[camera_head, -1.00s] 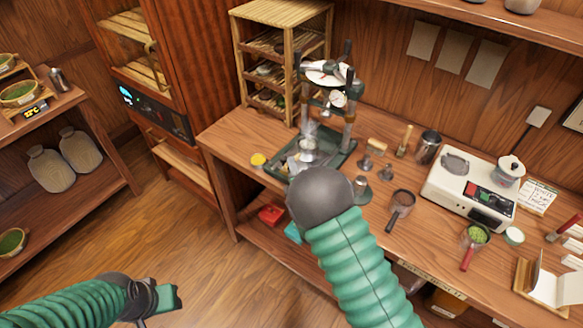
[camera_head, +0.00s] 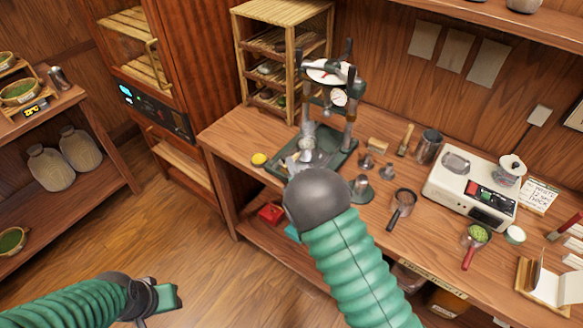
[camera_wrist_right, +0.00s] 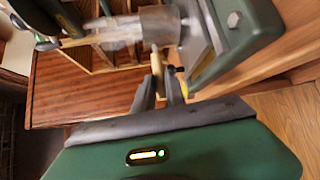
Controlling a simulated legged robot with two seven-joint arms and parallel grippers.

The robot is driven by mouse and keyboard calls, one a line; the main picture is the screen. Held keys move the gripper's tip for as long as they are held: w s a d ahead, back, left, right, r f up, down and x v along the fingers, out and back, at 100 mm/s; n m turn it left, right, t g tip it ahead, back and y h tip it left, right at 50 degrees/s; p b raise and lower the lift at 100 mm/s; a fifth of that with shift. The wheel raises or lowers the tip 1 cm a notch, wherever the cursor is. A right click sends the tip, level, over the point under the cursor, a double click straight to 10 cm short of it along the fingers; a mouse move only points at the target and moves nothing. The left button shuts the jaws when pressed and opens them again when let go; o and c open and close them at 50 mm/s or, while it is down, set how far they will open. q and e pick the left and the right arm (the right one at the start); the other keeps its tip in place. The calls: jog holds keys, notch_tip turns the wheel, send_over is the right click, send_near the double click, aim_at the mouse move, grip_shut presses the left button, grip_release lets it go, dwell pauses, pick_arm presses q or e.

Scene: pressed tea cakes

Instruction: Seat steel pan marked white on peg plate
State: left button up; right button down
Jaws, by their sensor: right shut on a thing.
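My right gripper (camera_wrist_right: 160,82) is shut on a slim tan handle-like piece (camera_wrist_right: 155,61) in the right wrist view. A grey steel cylinder (camera_wrist_right: 160,25) sits just beyond it; whether they are joined I cannot tell. In the head view my dark wrist hides most of this gripper, which is low by the front of the green press base (camera_head: 338,160). No white mark shows on any pan. A small steel cup (camera_head: 361,184) stands on a round dark green plate (camera_head: 362,196); I cannot tell if this is the peg plate. My left gripper (camera_head: 166,298) is away over the floor, its jaw gap unclear.
The press (camera_head: 350,125) rises behind my right gripper. A dark-handled round pan (camera_head: 404,197), a white scale (camera_head: 470,190) and a card reading WHITE (camera_head: 539,194) are to the right. A slatted rack (camera_head: 283,50) stands behind. Small tools crowd the middle of the bench.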

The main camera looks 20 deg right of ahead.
jog(key=shift+a+f, duration=0.15)
jog(key=shift+f, duration=0.05)
jog(key=shift+f+b, duration=0.4)
jog(key=shift+b, duration=0.1)
jog(key=c, duration=1.3)
grip_release()
jog(key=shift+s, duration=0.1)
